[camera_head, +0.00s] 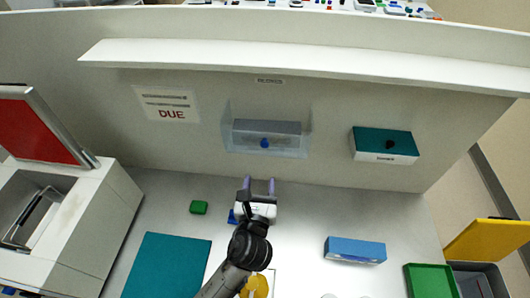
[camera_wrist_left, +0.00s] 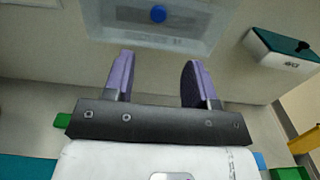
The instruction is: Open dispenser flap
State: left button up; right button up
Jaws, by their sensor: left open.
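A clear wall dispenser (camera_head: 235,145) with a grey band hangs on the back wall, a blue knob (camera_head: 264,143) on its front. I cannot tell which part is its flap; the front looks closed. It also shows at the top of the left wrist view, with the blue knob (camera_wrist_left: 158,13) near the top edge. A second wall dispenser (camera_head: 385,155), white with a teal top and black knob, hangs to the right; it also shows in the left wrist view (camera_wrist_left: 270,55). My left gripper (camera_head: 259,184) is open and empty, below the clear dispenser and apart from it. My right gripper is out of view.
A long white shelf (camera_head: 290,62) juts out above the dispensers. A green block (camera_head: 199,208) and a blue box (camera_head: 355,250) lie on the table, with a teal mat (camera_head: 168,265) at front left. A cabinet with a raised red lid (camera_head: 40,130) stands left.

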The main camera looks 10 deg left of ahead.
aim_at(264, 146)
pick_arm(q)
jog(key=w, duration=1.2)
jog(key=shift+w+a+r, duration=0.1)
jog(key=shift+w+a, duration=0.1)
jog(key=shift+w, duration=0.2)
grip_shut()
